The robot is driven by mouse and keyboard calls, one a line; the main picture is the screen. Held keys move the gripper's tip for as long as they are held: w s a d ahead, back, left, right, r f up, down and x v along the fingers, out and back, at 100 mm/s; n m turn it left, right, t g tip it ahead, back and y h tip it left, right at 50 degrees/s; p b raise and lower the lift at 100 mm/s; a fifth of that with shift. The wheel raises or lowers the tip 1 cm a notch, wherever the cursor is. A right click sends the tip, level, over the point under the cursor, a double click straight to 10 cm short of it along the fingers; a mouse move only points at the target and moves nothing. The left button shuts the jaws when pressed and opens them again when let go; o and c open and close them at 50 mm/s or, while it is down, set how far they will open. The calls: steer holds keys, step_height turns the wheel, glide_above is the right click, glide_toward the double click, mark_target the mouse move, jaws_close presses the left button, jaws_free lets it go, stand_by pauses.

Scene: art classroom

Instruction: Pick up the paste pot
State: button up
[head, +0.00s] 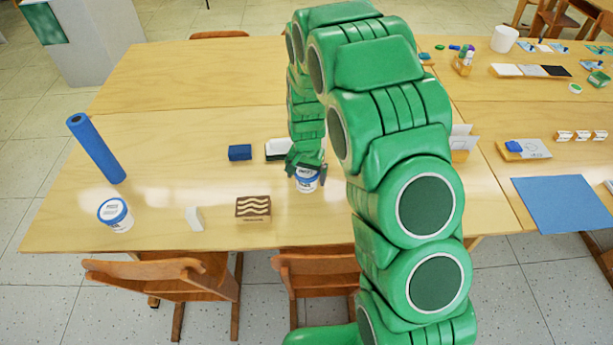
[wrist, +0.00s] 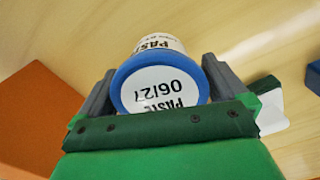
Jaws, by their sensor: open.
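The paste pot (head: 306,180) is a small white pot with a blue-rimmed lid, standing on the wooden table below my gripper in the head view. In the wrist view the pot (wrist: 160,80) shows "PASTE" and "06/27" on its lid. My gripper (wrist: 157,85) is open, with one grey finger on each side of the pot's lid. I cannot tell whether either finger touches it. My gripper (head: 306,168) partly hides the pot in the head view. A second white pot with a blue lid (head: 115,214) stands at the table's left front.
On the table (head: 160,120) are a blue roll (head: 95,148), a blue block (head: 240,152), a white-and-dark block (head: 278,150), a small white piece (head: 194,218) and a wave-patterned block (head: 253,208). Chairs (head: 160,275) stand at the front edge. The left rear tabletop is clear.

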steer(key=shift+c, duration=0.3)
steer(key=c, duration=0.9)
steer(key=shift+r, duration=0.1)
